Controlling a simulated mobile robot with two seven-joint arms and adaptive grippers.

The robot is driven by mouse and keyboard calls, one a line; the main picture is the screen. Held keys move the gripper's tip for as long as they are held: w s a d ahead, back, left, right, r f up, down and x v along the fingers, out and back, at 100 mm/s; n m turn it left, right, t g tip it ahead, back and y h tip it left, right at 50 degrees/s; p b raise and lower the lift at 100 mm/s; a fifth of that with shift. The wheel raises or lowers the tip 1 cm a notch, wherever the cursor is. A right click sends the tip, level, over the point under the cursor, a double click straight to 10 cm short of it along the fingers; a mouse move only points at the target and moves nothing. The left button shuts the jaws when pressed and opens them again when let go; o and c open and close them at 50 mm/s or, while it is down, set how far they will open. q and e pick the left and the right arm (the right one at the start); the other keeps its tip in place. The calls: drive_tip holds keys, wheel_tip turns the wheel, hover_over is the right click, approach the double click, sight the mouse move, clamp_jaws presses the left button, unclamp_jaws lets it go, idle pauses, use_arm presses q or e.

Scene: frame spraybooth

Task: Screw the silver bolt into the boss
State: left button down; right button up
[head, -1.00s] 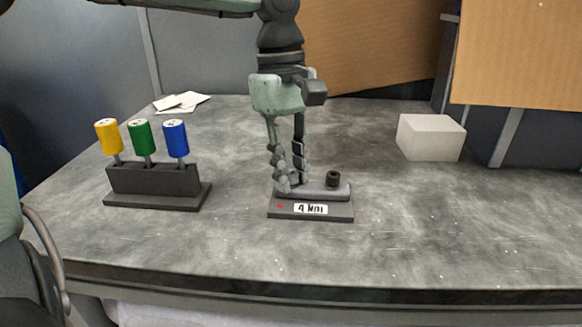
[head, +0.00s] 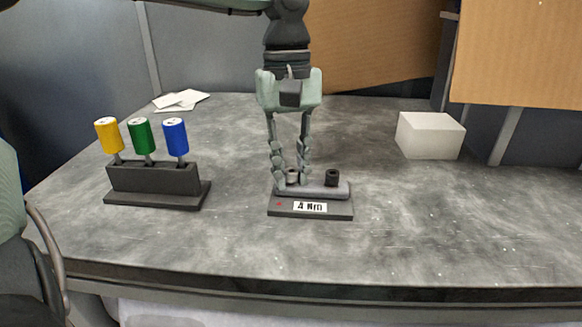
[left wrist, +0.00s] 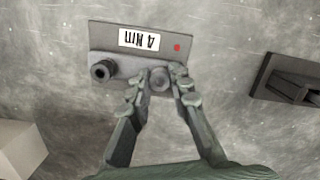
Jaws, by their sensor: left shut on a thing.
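The silver bolt (head: 292,177) stands at the left end of the grey block on the dark base plate (head: 340,210), which has a "4 Nm" label and a red mark. My left gripper (head: 291,180) points straight down with its fingers on either side of the bolt, shut on it. In the left wrist view the round bolt head (left wrist: 159,80) sits between the fingertips. A dark socket-like boss (head: 332,177) stands at the block's right end. How deep the bolt sits in the block is hidden by the fingers. My right gripper is not in view.
A black rack (head: 150,180) holds yellow (head: 108,135), green (head: 141,136) and blue (head: 174,136) handled tools at left. A white block (head: 430,136) stands at back right. Papers (head: 180,100) lie at the back. The front of the table is clear.

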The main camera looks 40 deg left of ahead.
use_arm(q)
drive_tip(key=m, duration=0.4)
drive_tip(key=shift+y, duration=0.3)
drive_tip(key=shift+m, duration=0.5)
drive_tip(key=m, duration=0.4)
drive_tip(key=shift+w+g, duration=0.1)
drive_tip(key=shift+g, duration=0.2)
drive_tip(key=c, duration=1.7)
unclamp_jaws()
